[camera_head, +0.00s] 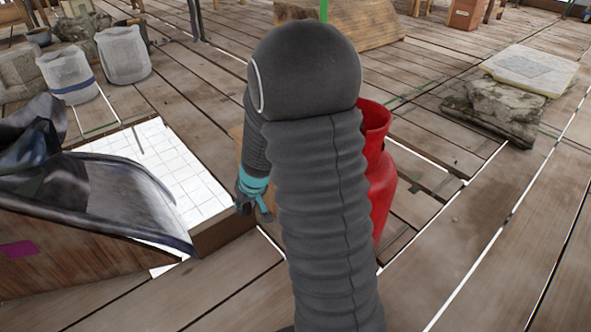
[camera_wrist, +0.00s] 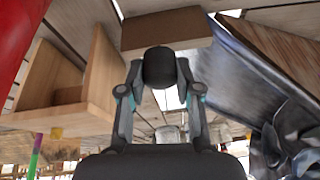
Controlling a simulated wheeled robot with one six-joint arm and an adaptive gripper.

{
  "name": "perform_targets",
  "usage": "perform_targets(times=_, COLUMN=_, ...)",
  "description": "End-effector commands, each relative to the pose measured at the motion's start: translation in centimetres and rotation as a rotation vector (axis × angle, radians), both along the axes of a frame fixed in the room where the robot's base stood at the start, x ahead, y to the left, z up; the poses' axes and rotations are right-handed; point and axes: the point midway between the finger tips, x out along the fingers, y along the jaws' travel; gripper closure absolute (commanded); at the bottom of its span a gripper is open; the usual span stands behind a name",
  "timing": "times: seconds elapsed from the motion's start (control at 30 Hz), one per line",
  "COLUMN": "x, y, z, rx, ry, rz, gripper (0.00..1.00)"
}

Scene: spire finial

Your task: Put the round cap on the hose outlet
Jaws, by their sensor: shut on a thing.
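My gripper (camera_head: 253,207), with teal bands, hangs low to the left of my dark ribbed arm in the head view. In the wrist view my gripper (camera_wrist: 159,80) has its two fingers on either side of a dark, rounded piece, which looks like the round cap (camera_wrist: 158,67). The cap is held between the fingertips, and its far side is hidden. In the head view I cannot make out the cap. I cannot pick out the hose outlet in either view.
A red vessel (camera_head: 378,180) stands partly hidden behind my arm. A white tiled panel (camera_head: 170,165) and a dark sheet over wood (camera_head: 110,200) lie left of the gripper. A wooden open box (camera_wrist: 98,80) shows in the wrist view.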

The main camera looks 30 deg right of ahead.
Motion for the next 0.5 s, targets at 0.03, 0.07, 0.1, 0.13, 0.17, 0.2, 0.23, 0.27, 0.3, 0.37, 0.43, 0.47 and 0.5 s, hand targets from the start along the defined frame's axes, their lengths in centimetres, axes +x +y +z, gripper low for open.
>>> perform_targets(times=0.03, x=-0.2, y=0.2, z=0.2, rx=0.024, ry=0.009, rz=0.010, gripper=0.97)
perform_targets(times=0.07, x=-0.3, y=0.4, z=0.1, rx=0.038, ry=0.016, rz=0.021, gripper=0.97)
perform_targets(times=0.1, x=-0.3, y=0.6, z=0.0, rx=0.056, ry=0.020, rz=0.036, gripper=0.97)
perform_targets(times=0.13, x=-0.4, y=0.8, z=0.0, rx=0.071, ry=0.026, rz=0.050, gripper=0.97)
perform_targets(times=0.17, x=-0.5, y=1.0, z=-0.1, rx=0.084, ry=0.031, rz=0.065, gripper=0.97)
perform_targets(times=0.2, x=-0.6, y=1.3, z=-0.2, rx=0.104, ry=0.040, rz=0.088, gripper=0.97)
perform_targets(times=0.23, x=-0.7, y=1.5, z=-0.3, rx=0.120, ry=0.045, rz=0.107, gripper=0.97)
perform_targets(times=0.27, x=-0.8, y=1.8, z=-0.4, rx=0.136, ry=0.055, rz=0.130, gripper=0.97)
perform_targets(times=0.3, x=-1.0, y=2.1, z=-0.5, rx=0.158, ry=0.066, rz=0.164, gripper=0.97)
perform_targets(times=0.37, x=-1.3, y=2.7, z=-0.7, rx=0.195, ry=0.089, rz=0.229, gripper=0.97)
perform_targets(times=0.43, x=-1.8, y=3.3, z=-0.9, rx=0.233, ry=0.117, rz=0.312, gripper=0.97)
perform_targets(times=0.47, x=-2.1, y=3.6, z=-1.1, rx=0.248, ry=0.132, rz=0.350, gripper=0.97)
perform_targets(times=0.5, x=-2.4, y=3.9, z=-1.2, rx=0.268, ry=0.151, rz=0.405, gripper=0.97)
